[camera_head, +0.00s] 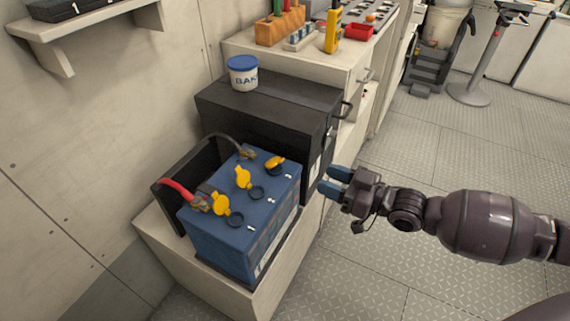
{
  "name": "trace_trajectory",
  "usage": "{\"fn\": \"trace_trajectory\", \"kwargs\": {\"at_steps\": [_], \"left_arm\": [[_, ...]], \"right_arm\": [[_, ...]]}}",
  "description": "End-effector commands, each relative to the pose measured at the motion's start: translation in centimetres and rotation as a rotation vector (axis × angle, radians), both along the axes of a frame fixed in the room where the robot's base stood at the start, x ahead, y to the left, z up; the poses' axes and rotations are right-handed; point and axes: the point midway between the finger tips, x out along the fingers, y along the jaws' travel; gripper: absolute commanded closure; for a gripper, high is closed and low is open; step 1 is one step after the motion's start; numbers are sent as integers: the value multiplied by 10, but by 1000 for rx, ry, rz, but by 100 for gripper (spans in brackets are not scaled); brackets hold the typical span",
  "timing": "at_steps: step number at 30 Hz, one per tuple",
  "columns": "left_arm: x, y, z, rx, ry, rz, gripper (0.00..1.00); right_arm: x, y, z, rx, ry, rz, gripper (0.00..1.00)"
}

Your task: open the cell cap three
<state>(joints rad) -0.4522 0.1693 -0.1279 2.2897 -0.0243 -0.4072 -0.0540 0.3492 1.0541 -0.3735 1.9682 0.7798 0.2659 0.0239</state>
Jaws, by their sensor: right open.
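A blue battery (245,225) stands on a pale ledge, with three yellow cell caps in a row on its top. The nearest cap (221,205) and the middle cap (243,178) are tipped up, each beside a dark round opening. The farthest cap (275,162) lies lower, and no open hole shows beside it; I cannot tell if it is fully seated. My right gripper (325,181) is open and empty, to the right of the battery and apart from it, with its blue fingers pointing left. My left gripper is not in view.
A red cable (178,188) and a dark cable (225,138) run to the battery's terminals. A black case (265,108) with a white, blue-lidded tub (243,73) on it stands just behind. The floor at right is mostly clear.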

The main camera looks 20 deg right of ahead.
Motion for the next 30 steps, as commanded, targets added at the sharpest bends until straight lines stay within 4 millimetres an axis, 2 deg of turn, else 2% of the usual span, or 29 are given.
{"fn": "trace_trajectory", "kwargs": {"at_steps": [5, 13, 21, 30], "left_arm": [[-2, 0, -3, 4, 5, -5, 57], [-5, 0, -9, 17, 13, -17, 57], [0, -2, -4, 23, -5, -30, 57], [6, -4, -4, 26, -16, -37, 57]], "right_arm": [[12, 8, 0, 3, -2, 0, 57], [44, 34, -1, 4, 0, 1, 57], [74, 57, -1, 1, 0, 0, 57], [85, 66, 1, 0, -1, 0, 57]]}}
